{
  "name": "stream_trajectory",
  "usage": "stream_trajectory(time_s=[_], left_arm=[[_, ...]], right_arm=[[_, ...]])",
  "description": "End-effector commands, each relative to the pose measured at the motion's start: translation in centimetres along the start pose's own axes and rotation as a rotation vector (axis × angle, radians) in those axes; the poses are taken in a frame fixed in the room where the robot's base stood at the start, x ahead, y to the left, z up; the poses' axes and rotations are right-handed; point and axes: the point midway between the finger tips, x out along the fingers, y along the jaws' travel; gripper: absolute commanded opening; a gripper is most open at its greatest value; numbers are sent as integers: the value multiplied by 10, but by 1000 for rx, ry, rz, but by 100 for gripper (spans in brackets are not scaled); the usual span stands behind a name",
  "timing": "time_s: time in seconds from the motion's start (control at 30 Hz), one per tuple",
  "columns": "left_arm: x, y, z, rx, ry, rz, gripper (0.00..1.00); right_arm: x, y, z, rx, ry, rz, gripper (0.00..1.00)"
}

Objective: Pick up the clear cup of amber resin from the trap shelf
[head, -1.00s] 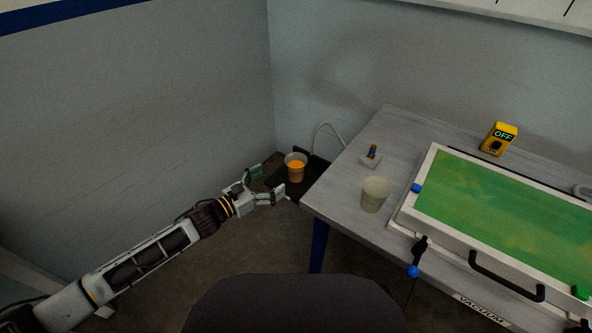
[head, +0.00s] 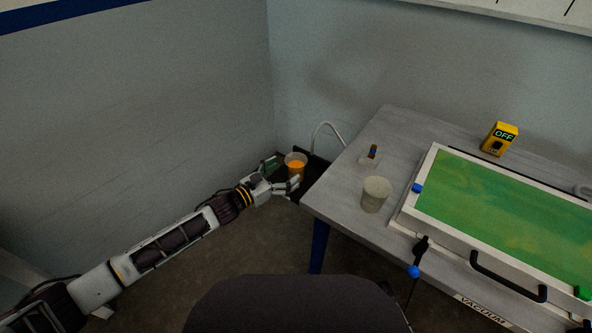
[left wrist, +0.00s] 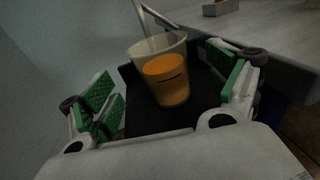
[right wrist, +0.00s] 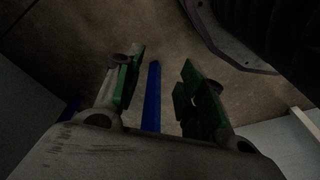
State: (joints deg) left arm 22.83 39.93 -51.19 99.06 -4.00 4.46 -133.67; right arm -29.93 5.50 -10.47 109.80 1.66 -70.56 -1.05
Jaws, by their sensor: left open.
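The clear cup of amber resin (head: 296,166) stands upright on the dark trap shelf (head: 313,168), beside the table's left end. In the left wrist view the cup (left wrist: 168,80) shows ahead, between the lines of the two fingers, with a dark mark on its side. The black shelf (left wrist: 140,118) lies under it. My left gripper (head: 282,175) is open and empty, close in front of the cup; its fingers flank the cup in the head view. I cannot tell whether either finger touches it. My right gripper (right wrist: 155,88) is open and empty over the floor, seen only in its wrist view.
An empty-looking cup (head: 375,194) stands on the grey table (head: 340,190). A green-filled bath (head: 500,215) and a yellow OFF box (head: 499,139) are to the right. A pale hose (head: 327,128) rises behind the shelf. The table edge is close to my left gripper.

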Motion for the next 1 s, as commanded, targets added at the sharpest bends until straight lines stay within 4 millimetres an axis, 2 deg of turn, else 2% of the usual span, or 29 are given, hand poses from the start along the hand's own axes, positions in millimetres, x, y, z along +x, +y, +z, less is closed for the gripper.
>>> stream_trajectory(time_s=[0.33,0.47,0.73,1.0], left_arm=[[4,0,0,0,-1,0,89],[14,-1,-2,0,-2,0,89],[40,-3,-5,0,-2,1,89],[52,-3,-5,0,-1,1,89]], right_arm=[[2,0,2,0,-5,-1,40],[0,-1,3,0,-9,-2,40],[-20,-5,-4,-1,-1,-10,40],[-20,-7,2,0,-7,-14,40]])
